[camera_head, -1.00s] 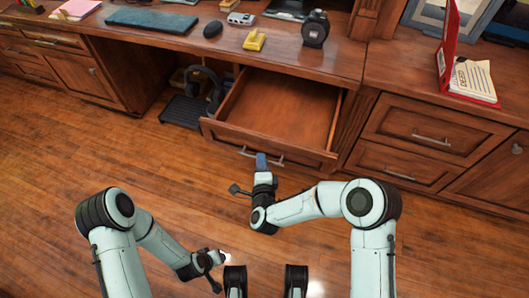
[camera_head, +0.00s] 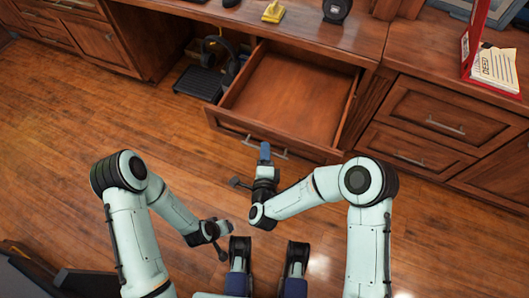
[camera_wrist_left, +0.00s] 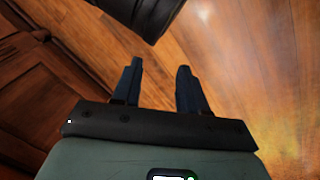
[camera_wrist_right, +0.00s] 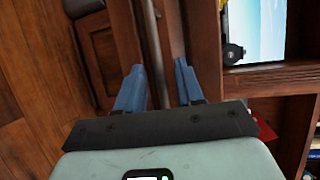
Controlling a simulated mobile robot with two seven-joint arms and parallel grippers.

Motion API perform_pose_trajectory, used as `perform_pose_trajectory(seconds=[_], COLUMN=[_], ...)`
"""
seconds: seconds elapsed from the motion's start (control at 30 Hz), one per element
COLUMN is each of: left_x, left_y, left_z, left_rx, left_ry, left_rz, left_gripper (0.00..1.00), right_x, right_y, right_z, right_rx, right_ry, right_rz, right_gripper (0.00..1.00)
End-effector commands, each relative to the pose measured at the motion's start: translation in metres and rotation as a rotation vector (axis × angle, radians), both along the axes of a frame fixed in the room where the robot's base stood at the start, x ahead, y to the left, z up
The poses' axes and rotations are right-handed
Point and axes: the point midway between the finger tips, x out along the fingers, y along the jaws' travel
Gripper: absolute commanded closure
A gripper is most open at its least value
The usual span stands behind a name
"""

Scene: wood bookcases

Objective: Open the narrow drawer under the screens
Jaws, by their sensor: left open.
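The narrow wooden drawer (camera_head: 290,95) under the desk top is pulled well out and looks empty inside. Its metal bar handle (camera_head: 279,154) is on the drawer front. My right gripper (camera_head: 265,150) is at this handle. In the right wrist view, the handle bar (camera_wrist_right: 157,55) runs between the two blue fingers (camera_wrist_right: 158,78), which stand apart with gaps beside the bar. My left gripper (camera_head: 228,224) is open and empty, low over the floor and away from the drawer. In the left wrist view, its fingers (camera_wrist_left: 158,85) are apart above the floor.
A red folder (camera_head: 481,40) and paper (camera_head: 497,67) lie on the desk at right. A yellow object (camera_head: 273,12) and a dark round device (camera_head: 336,10) stand at the desk's back. Dark items (camera_head: 210,84) sit in the knee space. The wooden floor (camera_head: 80,110) at left is clear.

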Motion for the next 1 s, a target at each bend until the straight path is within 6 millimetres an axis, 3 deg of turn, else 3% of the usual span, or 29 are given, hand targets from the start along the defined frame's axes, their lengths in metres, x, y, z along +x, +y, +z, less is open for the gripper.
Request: perform_pose_trajectory(seconds=[0.37,0.47,0.8,1.0], left_x=[-0.002,-0.006,-0.025,-0.024], left_y=[-0.001,-0.003,-0.013,-0.013], left_z=[0.002,0.005,0.018,0.016], left_rx=[-0.002,-0.008,-0.032,-0.032], left_ry=[0.004,0.015,0.064,0.063], left_rz=[-0.001,-0.006,-0.027,-0.026], left_gripper=[0.57,0.57,0.57,0.57], right_x=[-0.008,-0.022,-0.099,-0.124], right_y=[0.000,-0.001,-0.007,-0.009], right_z=[0.002,0.005,0.018,0.022], right_rx=[0.000,0.000,-0.001,0.000], right_ry=[0.001,0.003,0.005,0.001], right_rz=[0.002,0.004,0.007,0.006], right_gripper=[0.64,0.64,0.64,0.64])
